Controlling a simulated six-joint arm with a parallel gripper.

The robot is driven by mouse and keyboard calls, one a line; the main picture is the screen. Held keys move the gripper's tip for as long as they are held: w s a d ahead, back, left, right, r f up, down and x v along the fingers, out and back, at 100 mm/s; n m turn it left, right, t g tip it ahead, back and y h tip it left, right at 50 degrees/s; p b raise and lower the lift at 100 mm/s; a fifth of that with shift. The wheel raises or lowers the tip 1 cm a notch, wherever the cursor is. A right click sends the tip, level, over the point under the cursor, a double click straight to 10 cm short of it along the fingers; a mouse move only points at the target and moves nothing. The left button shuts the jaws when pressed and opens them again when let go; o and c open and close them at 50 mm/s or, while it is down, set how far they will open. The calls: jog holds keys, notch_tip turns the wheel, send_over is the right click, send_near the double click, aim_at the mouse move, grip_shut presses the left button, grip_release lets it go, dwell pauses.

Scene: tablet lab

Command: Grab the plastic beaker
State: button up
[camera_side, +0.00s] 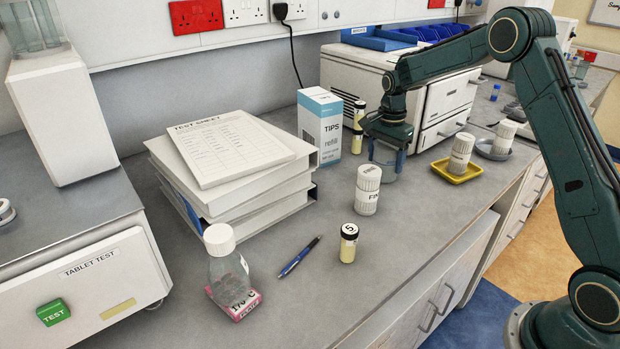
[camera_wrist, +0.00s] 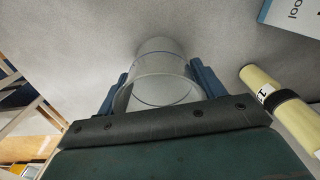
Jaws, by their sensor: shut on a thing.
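The plastic beaker (camera_wrist: 160,75) is clear and round, and it sits between the two blue fingers of my gripper (camera_wrist: 163,88) in the wrist view. The fingers close on its sides. In the side view the beaker (camera_side: 386,172) shows low on the grey bench, partly hidden by my gripper (camera_side: 386,150). It appears upright; I cannot tell whether its base touches the bench.
A vial marked 1 (camera_wrist: 285,110) and the TIPS box (camera_side: 320,128) stand close to my gripper. White labelled pots (camera_side: 368,190), a vial marked 5 (camera_side: 348,243) and a yellow tray (camera_side: 444,174) are nearby. The front middle of the bench (camera_side: 400,260) is clear.

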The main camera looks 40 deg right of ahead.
notch_tip(320, 180, up, 20)
dwell(0.9)
jog(key=shift+a, duration=0.1)
dwell(0.4)
